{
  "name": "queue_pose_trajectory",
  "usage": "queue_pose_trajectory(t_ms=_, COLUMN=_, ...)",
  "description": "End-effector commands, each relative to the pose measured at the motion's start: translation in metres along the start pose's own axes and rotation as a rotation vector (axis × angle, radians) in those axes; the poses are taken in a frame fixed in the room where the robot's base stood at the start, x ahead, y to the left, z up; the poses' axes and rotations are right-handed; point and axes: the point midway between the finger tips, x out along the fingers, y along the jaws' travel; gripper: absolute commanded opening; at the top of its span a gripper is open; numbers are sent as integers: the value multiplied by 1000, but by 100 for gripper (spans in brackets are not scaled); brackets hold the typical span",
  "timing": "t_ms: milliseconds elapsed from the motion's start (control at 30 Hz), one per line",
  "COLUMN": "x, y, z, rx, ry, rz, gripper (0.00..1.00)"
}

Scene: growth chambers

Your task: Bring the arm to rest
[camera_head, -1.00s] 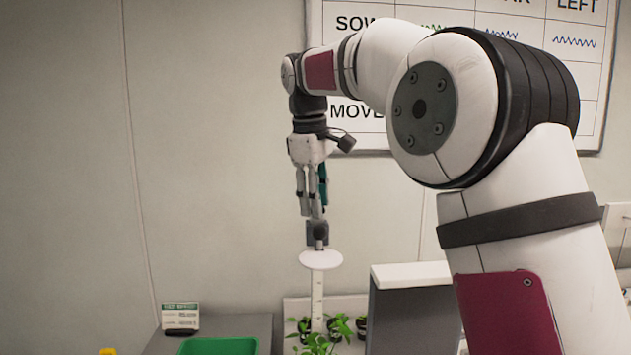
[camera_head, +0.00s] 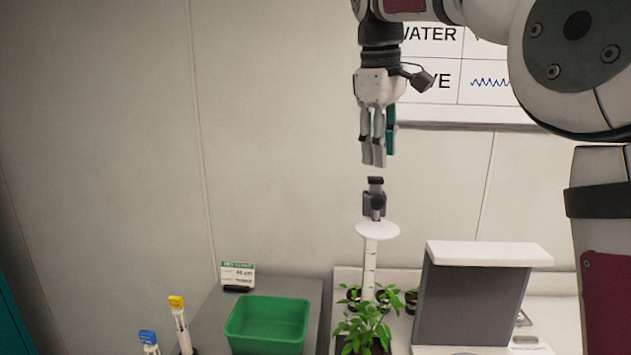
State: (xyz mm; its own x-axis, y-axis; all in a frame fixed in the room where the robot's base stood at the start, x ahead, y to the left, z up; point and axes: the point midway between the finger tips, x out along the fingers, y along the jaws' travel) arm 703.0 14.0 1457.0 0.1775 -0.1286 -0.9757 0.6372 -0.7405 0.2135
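My gripper (camera_head: 376,160) hangs from my arm with its grey and teal fingers pointing down, in front of the wall. No object shows held in it. Seen from this side, the fingers overlap, and I cannot tell how far apart they are. A small dark grey device (camera_head: 374,200) stands on the white disc (camera_head: 377,230) at the top of a white marked post (camera_head: 370,268). A small gap shows between the fingertips and the device's top.
Below are green plants (camera_head: 362,328), several dark pots, a grey box with a white top (camera_head: 487,254), a green tray (camera_head: 268,322), a label stand (camera_head: 238,274), and tubes with yellow (camera_head: 176,301) and blue (camera_head: 148,338) caps. A chart board (camera_head: 470,112) hangs behind. Open space lies left of my gripper.

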Motion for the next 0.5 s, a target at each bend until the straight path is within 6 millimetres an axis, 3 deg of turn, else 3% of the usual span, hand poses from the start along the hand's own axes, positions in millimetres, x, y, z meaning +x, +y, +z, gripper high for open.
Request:
queue_pose_trajectory(t_ms=233, x=-10, y=-50, z=66, rx=181, ry=85, rz=33, gripper=36)
queue_pose_trajectory(t_ms=500, x=15, y=-113, z=141, rx=402, ry=189, rz=36, gripper=36)
